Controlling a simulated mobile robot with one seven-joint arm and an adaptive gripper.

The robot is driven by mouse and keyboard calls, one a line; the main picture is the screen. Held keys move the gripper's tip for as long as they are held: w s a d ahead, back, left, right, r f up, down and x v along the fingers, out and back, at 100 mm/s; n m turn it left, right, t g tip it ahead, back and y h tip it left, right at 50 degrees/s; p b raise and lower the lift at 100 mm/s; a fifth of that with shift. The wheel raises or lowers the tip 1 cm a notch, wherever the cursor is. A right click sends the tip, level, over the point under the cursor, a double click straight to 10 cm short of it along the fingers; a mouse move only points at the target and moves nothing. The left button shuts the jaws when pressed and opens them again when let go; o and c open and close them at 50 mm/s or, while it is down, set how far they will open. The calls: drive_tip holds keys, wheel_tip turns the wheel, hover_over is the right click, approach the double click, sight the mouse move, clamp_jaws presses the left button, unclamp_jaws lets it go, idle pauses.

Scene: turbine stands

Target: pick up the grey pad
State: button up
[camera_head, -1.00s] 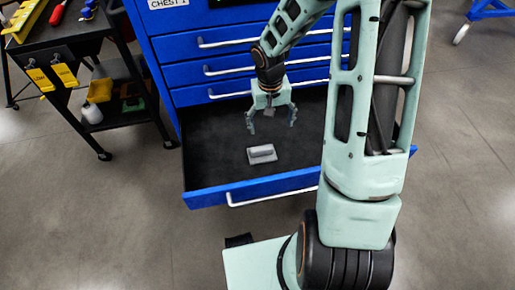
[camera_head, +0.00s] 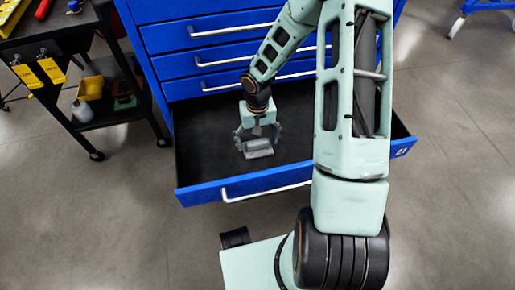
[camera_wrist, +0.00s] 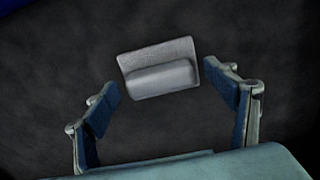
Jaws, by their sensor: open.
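The grey pad (camera_head: 260,154) lies flat on the dark floor of the open blue drawer. It has a raised bar along its top, clear in the wrist view (camera_wrist: 160,72). My gripper (camera_head: 258,145) is down inside the drawer, just over the pad. In the wrist view my gripper (camera_wrist: 168,108) is open, with one blue-padded finger to the left and one to the right. The pad sits between their lines and a little beyond the tips. No contact shows. In the head view the gripper partly hides the pad.
The open drawer's blue front edge (camera_head: 245,187) with its silver handle stands nearest me. Closed drawers of the blue chest (camera_head: 215,55) rise behind. A black cart (camera_head: 75,60) with tools stands at the left. The drawer floor around the pad is clear.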

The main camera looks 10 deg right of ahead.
sight(258, 141)
drive_tip(key=shift+f, duration=0.25)
drive_tip(key=c, duration=1.7)
drive_tip(key=shift+r, duration=0.1)
drive_tip(key=shift+r+p, duration=0.35)
drive_tip(key=shift+r, duration=0.2)
wheel_tip(258, 141, up, 2)
drive_tip(key=shift+r+p, duration=0.25)
drive_tip(key=shift+p, duration=0.35)
drive_tip(key=s+d+r+p, duration=0.2)
drive_tip(key=d+r, duration=0.2)
drive_tip(key=d, duration=0.2)
drive_tip(key=s+d+r+p, duration=0.1)
drive_tip(key=d+r+p, duration=0.1)
drive_tip(key=d+r, duration=0.3)
drive_tip(key=d, duration=0.2)
drive_tip(key=shift+s+d+r+p, duration=0.15)
drive_tip(key=shift+s+d+p, duration=0.15)
drive_tip(key=shift+s+p, duration=0.1)
